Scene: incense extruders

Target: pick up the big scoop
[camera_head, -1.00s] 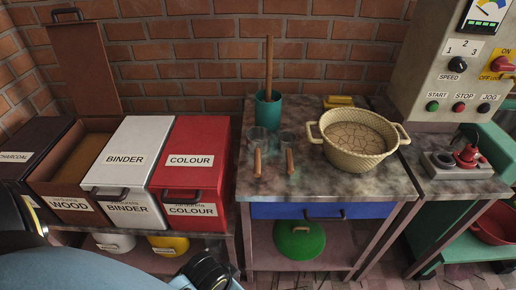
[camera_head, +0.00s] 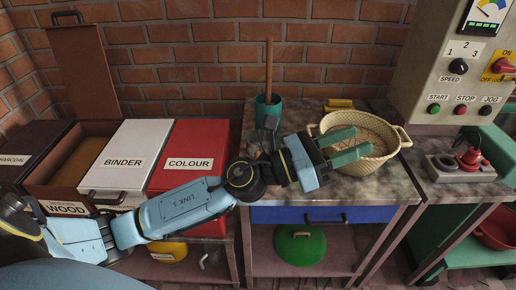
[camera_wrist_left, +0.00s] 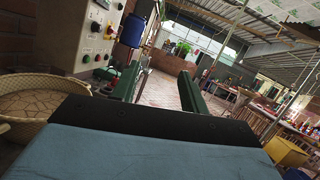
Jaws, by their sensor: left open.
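My left gripper (camera_head: 352,146) is open and empty, with its two green fingers pointing right in front of the woven basket. Its fingers also show, spread apart, in the left wrist view (camera_wrist_left: 160,85). The two metal scoops with wooden handles, which lay on the worktable (camera_head: 375,188) left of the basket, are now mostly hidden behind my left wrist in the head view. A bit of grey metal shows above the wrist, too little to tell which scoop it is. No scoop shows in the left wrist view. My right gripper is not in view.
The woven basket (camera_head: 395,147) stands close behind the gripper; it also shows in the left wrist view (camera_wrist_left: 40,105). A teal pot (camera_head: 268,112) with an upright wooden stick stands behind the wrist. The red colour bin (camera_head: 202,135) is to the left, the control box (camera_head: 440,70) to the right.

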